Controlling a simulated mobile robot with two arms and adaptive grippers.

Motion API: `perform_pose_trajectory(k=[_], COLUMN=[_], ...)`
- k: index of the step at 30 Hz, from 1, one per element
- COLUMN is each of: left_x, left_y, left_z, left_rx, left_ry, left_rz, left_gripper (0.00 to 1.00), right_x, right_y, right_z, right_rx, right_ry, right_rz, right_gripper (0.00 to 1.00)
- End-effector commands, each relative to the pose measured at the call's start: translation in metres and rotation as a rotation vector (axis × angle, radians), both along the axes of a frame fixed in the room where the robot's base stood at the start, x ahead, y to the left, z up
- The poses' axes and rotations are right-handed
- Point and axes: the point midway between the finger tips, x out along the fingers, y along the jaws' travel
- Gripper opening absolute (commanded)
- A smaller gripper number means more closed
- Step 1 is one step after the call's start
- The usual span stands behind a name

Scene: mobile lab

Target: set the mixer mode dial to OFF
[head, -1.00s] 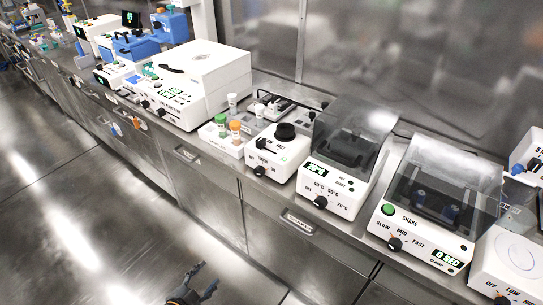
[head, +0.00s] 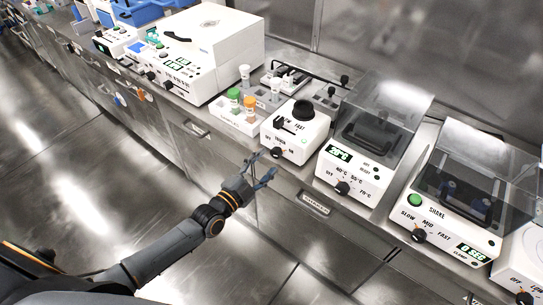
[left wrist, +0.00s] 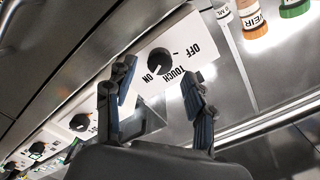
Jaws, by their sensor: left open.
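The mixer (head: 296,131) is a small white box with a black cup on top, standing near the counter's front edge. Its black mode dial (head: 277,153) is on the front face. In the left wrist view the dial (left wrist: 159,62) shows close up, with OFF, TOUCH and ON printed around it. I cannot tell for sure which label it points at. My left gripper (head: 263,174) is open and empty, just in front of and below the dial. In the left wrist view its fingers (left wrist: 158,78) stand either side of the dial, apparently not touching it. My right gripper is not in view.
A white rack with capped bottles (head: 238,112) stands left of the mixer. A heater with a clear lid (head: 352,165) stands close on its right, and a shaker (head: 448,215) further right. The floor in front is clear.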

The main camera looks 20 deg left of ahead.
Motion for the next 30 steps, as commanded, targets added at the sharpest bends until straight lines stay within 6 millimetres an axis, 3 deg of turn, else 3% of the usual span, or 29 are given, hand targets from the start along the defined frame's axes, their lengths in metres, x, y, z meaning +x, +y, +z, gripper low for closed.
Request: perform_pose_trajectory(k=[7,18,26,30], left_x=[0.029,0.033,0.033,0.033], left_y=[-0.01,-0.012,-0.012,-0.012], left_z=[0.0,0.0,0.0,0.0], left_rx=[0.0,0.0,0.0,-0.002], left_ry=[0.0,0.001,0.001,0.001], left_rz=[0.0,-0.001,-0.001,-0.001], left_gripper=[0.54,0.54,0.01,0.0], right_x=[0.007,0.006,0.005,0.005], right_y=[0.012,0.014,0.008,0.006], right_z=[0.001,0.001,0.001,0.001], right_rx=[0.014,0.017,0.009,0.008], right_ry=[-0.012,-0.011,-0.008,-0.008], right_rz=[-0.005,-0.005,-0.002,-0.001], right_gripper=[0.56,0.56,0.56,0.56])
